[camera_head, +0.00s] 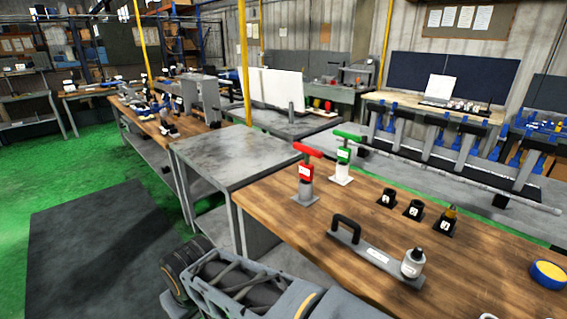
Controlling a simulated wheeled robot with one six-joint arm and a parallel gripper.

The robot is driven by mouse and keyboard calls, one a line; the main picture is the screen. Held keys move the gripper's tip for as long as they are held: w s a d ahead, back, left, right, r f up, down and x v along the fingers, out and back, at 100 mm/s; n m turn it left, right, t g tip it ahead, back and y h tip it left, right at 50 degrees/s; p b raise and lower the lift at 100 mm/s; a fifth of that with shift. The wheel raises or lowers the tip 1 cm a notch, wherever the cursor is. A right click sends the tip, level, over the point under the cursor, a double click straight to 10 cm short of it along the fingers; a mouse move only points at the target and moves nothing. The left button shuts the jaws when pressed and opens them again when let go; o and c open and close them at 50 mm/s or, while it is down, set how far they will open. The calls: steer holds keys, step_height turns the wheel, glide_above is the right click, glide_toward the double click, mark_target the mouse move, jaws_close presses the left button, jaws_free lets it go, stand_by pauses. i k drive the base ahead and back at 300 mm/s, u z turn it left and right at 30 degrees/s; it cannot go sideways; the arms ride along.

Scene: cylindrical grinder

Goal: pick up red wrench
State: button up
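The red wrench (306,171) stands upright in a grey cylindrical holder (305,189) on the wooden workbench (275,210), near its left end. Its red bar handle (307,150) is on top, and a white label shows on its body. A similar green wrench (344,154) stands just behind it to the right, in a white holder (341,173). Part of my arm shows at the bottom centre, in front of the bench and below the wrench. I do not see my gripper's fingers, and nothing touches the red wrench.
A grey fixture with a black handle (346,228) and a white-grey bottle (413,263) stand nearer on the bench. Several black holders (386,198) are to the right, with a yellow-topped round item (548,273) beyond. A grey metal table (225,155) adjoins on the left.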

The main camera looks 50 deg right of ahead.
mark_target(306, 169)
steer(key=z, duration=0.2)
steer(key=i, duration=0.75)
steer(key=z, duration=0.5)
